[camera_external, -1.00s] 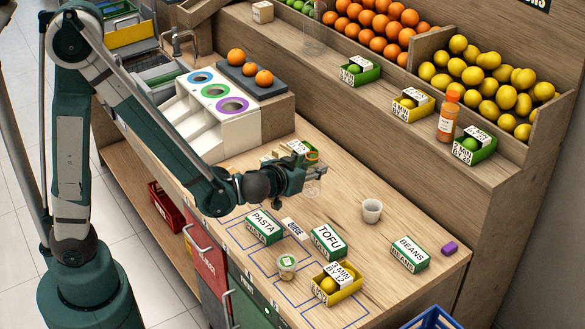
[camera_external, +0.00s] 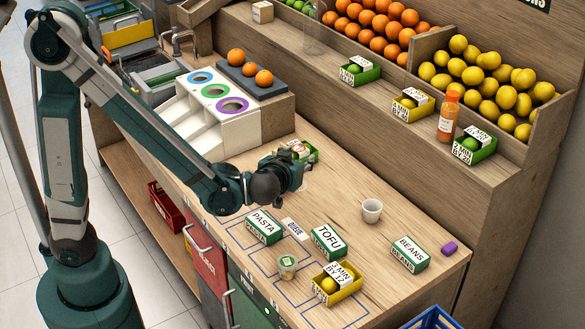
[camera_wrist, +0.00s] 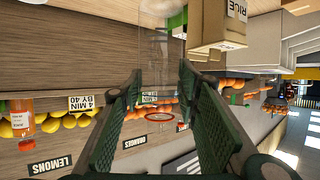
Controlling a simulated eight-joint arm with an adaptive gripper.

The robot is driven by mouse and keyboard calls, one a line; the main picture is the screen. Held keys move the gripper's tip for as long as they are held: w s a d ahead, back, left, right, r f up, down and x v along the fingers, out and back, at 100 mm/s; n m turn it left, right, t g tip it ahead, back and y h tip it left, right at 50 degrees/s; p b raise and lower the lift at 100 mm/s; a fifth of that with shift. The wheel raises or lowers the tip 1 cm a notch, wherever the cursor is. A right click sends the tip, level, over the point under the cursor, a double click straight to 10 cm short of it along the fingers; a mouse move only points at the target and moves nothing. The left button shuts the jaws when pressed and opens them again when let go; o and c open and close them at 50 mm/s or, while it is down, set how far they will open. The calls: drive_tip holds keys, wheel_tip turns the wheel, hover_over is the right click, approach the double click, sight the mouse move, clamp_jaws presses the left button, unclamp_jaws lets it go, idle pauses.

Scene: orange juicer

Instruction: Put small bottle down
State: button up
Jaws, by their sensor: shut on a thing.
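The small bottle (camera_wrist: 160,60) is clear and see-through, with a red-orange ring at its mouth. In the wrist view, which is upside down, it stands between the two green finger pads of my gripper (camera_wrist: 160,75). My gripper is shut on it. In the external view my gripper (camera_external: 298,170) is over the wooden counter (camera_external: 330,185), behind the pasta box. There the bottle is mostly hidden by the fingers, and I cannot tell whether its base touches the counter.
A green crate (camera_external: 310,155) is close behind my gripper. The pasta box (camera_external: 263,227), tofu box (camera_external: 327,242) and white cup (camera_external: 372,210) stand nearer the front and right. Bare counter lies right of my gripper.

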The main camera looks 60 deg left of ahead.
drive_tip(key=shift+f+b, duration=0.8)
drive_tip(key=shift+f, duration=2.05)
drive_tip(key=shift+f+b, duration=0.65)
drive_tip(key=shift+f, duration=1.45)
drive_tip(key=shift+f, duration=0.15)
drive_tip(key=o, duration=0.8)
drive_tip(key=shift+c, duration=0.2)
drive_tip(key=shift+r, duration=0.2)
drive_tip(key=p+v, duration=0.2)
drive_tip(key=v, duration=1)
drive_tip(key=shift+p, duration=0.35)
drive_tip(key=shift+f, duration=0.15)
